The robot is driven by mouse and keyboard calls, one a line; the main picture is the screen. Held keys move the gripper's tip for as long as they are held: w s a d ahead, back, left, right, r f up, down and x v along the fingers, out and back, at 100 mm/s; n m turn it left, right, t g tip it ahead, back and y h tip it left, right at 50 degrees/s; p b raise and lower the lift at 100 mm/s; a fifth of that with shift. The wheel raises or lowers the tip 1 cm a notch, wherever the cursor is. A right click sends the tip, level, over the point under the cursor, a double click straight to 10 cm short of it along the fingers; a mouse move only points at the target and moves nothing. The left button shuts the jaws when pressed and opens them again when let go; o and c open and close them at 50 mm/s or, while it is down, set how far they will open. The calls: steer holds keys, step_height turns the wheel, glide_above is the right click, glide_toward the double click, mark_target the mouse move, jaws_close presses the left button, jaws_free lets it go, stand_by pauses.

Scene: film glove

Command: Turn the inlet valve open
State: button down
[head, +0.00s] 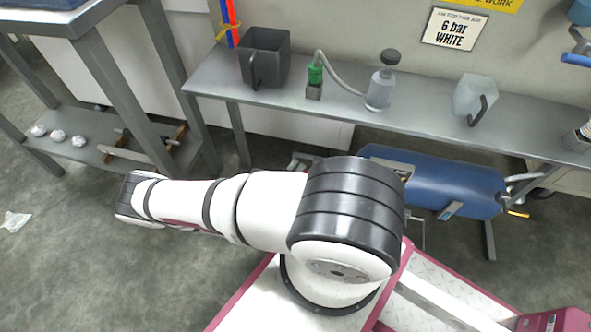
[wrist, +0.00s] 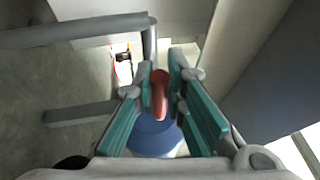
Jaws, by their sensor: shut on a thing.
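In the wrist view a red handle (wrist: 160,92), seemingly that of the inlet valve, stands between the teal-lined fingers of my gripper (wrist: 161,78). My gripper is shut on this handle. A blue rounded body (wrist: 155,138) lies beyond the fingers, partly covered by them. The valve body itself is hidden, and I cannot tell how far the handle is turned. In the head view my arm covers the middle of the picture; my gripper and the red handle do not show there.
A grey pipe or bar (wrist: 75,31) runs close to the fingers at upper left in the wrist view. In the head view a blue tank (head: 450,185) lies under the grey bench (head: 215,82). A dark jug (head: 265,58) and a sprayer bottle (head: 381,88) stand on it.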

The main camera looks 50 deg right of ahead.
steer(key=shift+s+f, duration=0.1)
steer(key=c, duration=1.6)
jaws_free()
steer(key=a+f, duration=0.2)
steer(key=a, duration=1)
steer(key=shift+f, duration=0.1)
